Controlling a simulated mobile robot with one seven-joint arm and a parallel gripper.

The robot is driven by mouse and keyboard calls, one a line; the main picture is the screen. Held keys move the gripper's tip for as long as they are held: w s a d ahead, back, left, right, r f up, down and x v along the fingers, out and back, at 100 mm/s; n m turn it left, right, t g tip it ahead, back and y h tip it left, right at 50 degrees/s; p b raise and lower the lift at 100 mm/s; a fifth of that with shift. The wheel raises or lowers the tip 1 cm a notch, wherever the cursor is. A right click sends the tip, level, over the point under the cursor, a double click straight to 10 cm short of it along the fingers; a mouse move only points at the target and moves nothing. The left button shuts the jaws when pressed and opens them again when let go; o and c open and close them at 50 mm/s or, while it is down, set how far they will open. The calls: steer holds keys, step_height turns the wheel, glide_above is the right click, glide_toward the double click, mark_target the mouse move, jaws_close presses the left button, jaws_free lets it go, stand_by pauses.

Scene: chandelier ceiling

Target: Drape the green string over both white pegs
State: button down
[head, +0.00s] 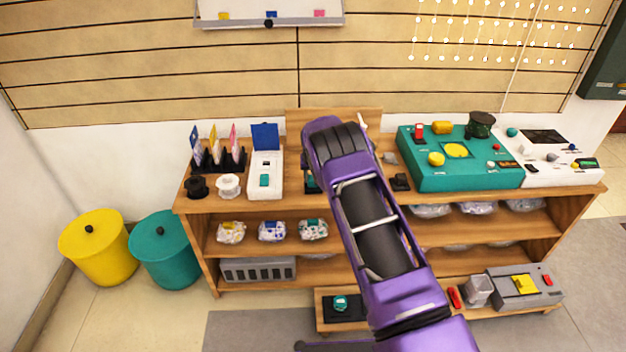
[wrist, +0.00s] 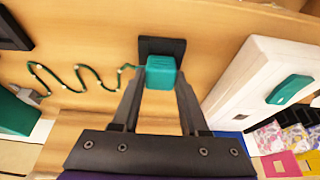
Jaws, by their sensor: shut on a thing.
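The green string (wrist: 81,75) lies in waves on the wooden tabletop in the wrist view, with small pale beads along it. One end meets a teal block (wrist: 161,72) at a black base (wrist: 158,46); the other end runs toward a small grey piece (wrist: 28,95) at the left. My gripper (wrist: 160,80) is shut on the teal block, a finger on each side. In the head view my purple arm hides the gripper and most of the string. One white peg (head: 362,122) shows beside the arm, by the upright wooden board (head: 290,118). A second peg is not visible.

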step_height(320, 180, up, 9)
steer(key=shift+r+p, duration=0.1)
steer(key=shift+p, duration=0.3)
steer(key=v, duration=0.2)
steer(key=w+v, duration=0.1)
steer(key=v, duration=0.1)
steer(key=shift+r, duration=0.2)
steer(key=shift+d+r, duration=0.1)
steer(key=shift+d, duration=0.05)
steer(key=w+d+r+p, duration=0.1)
steer(key=d+r+p, duration=0.2)
steer(key=d, duration=0.5)
steer(key=w+d+r+p, duration=0.1)
steer(key=d+r+p, duration=0.2)
steer(key=d+r, duration=0.2)
steer(key=d, duration=0.2)
steer(key=shift+w+d, duration=0.35)
steer(key=shift+w, duration=0.05)
steer(key=shift+r, duration=0.1)
